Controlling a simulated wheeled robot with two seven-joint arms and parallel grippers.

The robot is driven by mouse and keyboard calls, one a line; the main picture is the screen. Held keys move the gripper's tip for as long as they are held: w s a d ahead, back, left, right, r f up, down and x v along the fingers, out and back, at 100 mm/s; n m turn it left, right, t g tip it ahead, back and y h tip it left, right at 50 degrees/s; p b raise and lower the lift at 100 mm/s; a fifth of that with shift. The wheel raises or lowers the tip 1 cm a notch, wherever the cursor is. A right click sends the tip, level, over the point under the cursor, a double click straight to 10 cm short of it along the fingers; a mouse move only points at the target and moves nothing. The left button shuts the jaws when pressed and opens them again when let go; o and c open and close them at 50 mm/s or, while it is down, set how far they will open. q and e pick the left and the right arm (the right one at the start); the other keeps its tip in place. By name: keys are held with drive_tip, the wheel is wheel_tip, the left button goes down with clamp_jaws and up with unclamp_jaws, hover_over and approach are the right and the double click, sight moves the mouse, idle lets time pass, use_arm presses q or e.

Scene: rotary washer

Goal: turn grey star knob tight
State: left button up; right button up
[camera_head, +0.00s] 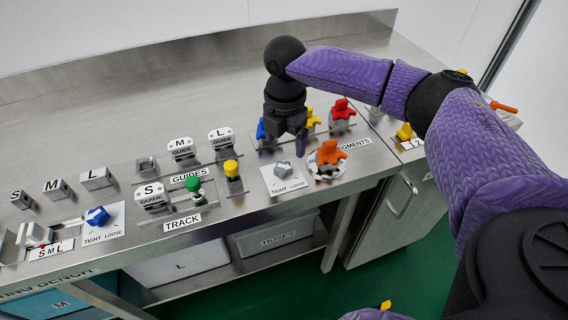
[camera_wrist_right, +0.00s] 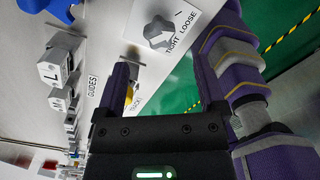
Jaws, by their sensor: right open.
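The grey star knob (camera_head: 283,169) sits on a white plate (camera_head: 281,184) marked TIGHT and LOOSE on the steel bench. My right gripper (camera_head: 299,149) points down from above, just behind and slightly right of the knob in the head view. Its jaws are open and empty. In the right wrist view the knob (camera_wrist_right: 158,31) lies beyond the fingertips (camera_wrist_right: 163,68), roughly between their directions and apart from them. The knob's underside is hidden. My left gripper does not show.
An orange star-shaped part (camera_head: 329,153) stands close right of the knob. Blue (camera_head: 261,130), yellow (camera_head: 312,118) and red (camera_head: 341,108) parts stand behind. A green knob (camera_head: 193,184), a yellow-topped post (camera_head: 232,170) and guide blocks (camera_head: 182,149) are left. A blue star knob (camera_head: 97,216) is farther left.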

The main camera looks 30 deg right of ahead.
sight(285, 165)
wheel_tip(285, 165, down, 6)
drive_tip(key=shift+f+b, duration=0.1)
drive_tip(key=shift+b, duration=0.8)
drive_tip(key=shift+f, duration=0.4)
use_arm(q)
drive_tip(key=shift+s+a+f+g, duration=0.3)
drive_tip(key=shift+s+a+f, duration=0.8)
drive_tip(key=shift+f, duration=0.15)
